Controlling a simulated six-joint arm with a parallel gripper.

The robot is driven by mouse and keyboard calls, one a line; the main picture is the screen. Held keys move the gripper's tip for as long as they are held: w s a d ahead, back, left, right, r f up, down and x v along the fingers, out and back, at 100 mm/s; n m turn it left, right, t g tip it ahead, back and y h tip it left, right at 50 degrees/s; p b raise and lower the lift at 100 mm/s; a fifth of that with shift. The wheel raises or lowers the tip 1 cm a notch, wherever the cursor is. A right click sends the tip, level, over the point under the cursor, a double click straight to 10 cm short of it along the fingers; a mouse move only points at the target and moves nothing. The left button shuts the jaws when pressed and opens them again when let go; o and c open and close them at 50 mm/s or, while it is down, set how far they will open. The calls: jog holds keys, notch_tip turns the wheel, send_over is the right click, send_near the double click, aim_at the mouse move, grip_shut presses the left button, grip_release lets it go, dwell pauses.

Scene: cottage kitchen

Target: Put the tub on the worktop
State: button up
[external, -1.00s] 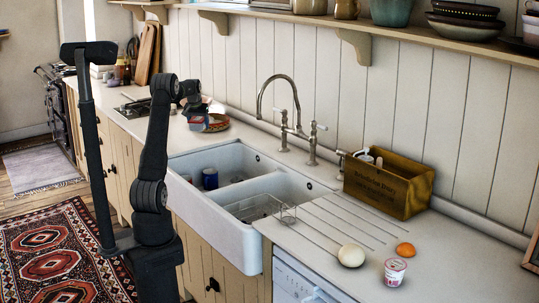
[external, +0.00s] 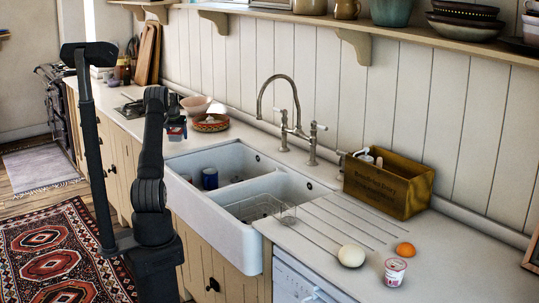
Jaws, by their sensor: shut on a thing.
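My gripper (external: 175,121) is over the worktop (external: 150,129) to the left of the sink. It is shut on a small tub (external: 176,133) with blue and red on it. The tub is at the lower end of the gripper and is partly hidden by my arm. It looks close to the worktop, but I cannot tell whether it touches.
A pink bowl (external: 196,104) and a patterned plate stack (external: 210,124) stand just right of the gripper. The double sink (external: 246,228) holds a blue mug (external: 209,178) and a wire rack.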

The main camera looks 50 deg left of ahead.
aim_at(178, 141)
jog(key=shift+f, duration=1.45)
jog(key=shift+f, duration=0.1)
jog(key=o, duration=1.2)
jog(key=shift+f, duration=0.1)
jog(key=shift+c, duration=0.2)
jog(key=v, duration=1.2)
jog(key=shift+r, duration=0.2)
jog(key=shift+f, duration=0.1)
jog(key=x, duration=1.2)
jog(key=shift+f, duration=0.3)
notch_tip(178, 141, up, 3)
jog(key=shift+r, duration=0.8)
